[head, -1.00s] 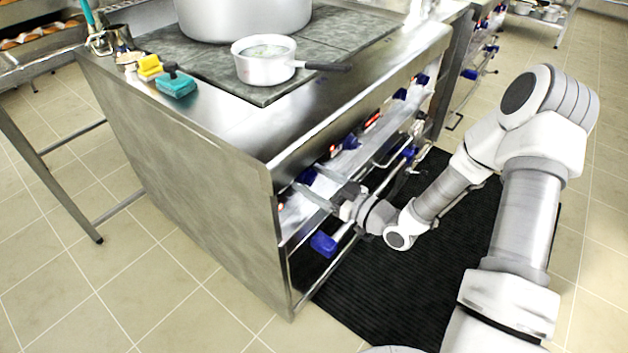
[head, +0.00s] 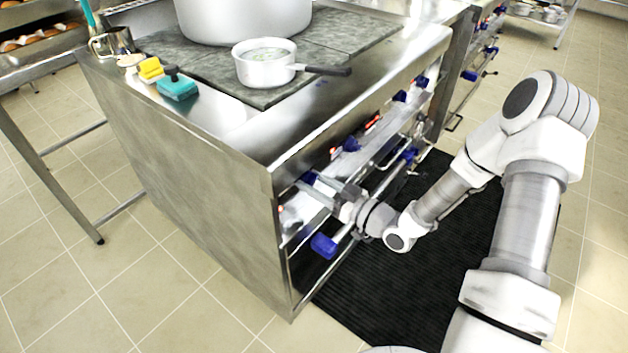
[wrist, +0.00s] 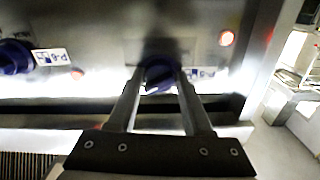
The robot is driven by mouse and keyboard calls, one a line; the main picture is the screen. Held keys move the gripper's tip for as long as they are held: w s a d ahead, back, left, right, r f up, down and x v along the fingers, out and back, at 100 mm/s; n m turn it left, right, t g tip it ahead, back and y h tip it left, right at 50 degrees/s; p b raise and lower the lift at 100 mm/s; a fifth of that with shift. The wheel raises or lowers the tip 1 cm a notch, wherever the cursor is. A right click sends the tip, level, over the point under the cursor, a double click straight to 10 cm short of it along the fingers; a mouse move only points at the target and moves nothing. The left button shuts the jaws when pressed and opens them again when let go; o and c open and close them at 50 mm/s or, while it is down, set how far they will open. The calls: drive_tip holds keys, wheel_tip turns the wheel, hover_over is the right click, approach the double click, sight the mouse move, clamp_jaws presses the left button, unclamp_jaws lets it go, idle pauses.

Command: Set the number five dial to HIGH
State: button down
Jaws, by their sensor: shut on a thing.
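My gripper (head: 307,183) is at the stove's front control panel (head: 372,148), near the panel's near end. In the wrist view, its two fingers (wrist: 159,84) are shut on a dark blue dial (wrist: 158,72), one finger on each side. The dial shows as a small blue patch (head: 309,177) in the head view, partly hidden by the fingers. A printed label beside the gripped dial is partly covered and its number cannot be read. Another blue dial (wrist: 14,57) sits to the left in the wrist view, with a label (wrist: 52,57) beside it.
More blue dials, such as one (head: 351,144), line the panel. A blue handle (head: 323,245) juts out below my gripper. A saucepan (head: 264,68) and a large pot (head: 243,15) stand on the stove top. A dark mat (head: 400,285) covers the floor in front.

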drive_tip(key=m+p, duration=0.1)
drive_tip(key=m, duration=0.2)
drive_tip(key=shift+r+p, duration=0.1)
drive_tip(key=shift+p, duration=0.25)
drive_tip(key=m+p, duration=0.2)
drive_tip(key=m, duration=0.3)
drive_tip(key=m+p, duration=0.1)
drive_tip(key=m, duration=0.2)
drive_tip(key=shift+m, duration=0.3)
drive_tip(key=m+p, duration=0.1)
drive_tip(key=m, duration=0.3)
drive_tip(key=shift+s+m, duration=0.1)
drive_tip(key=shift+m, duration=0.2)
drive_tip(key=m, duration=0.4)
drive_tip(key=shift+p, duration=0.35)
drive_tip(key=m, duration=0.7)
drive_tip(key=shift+m, duration=2.1)
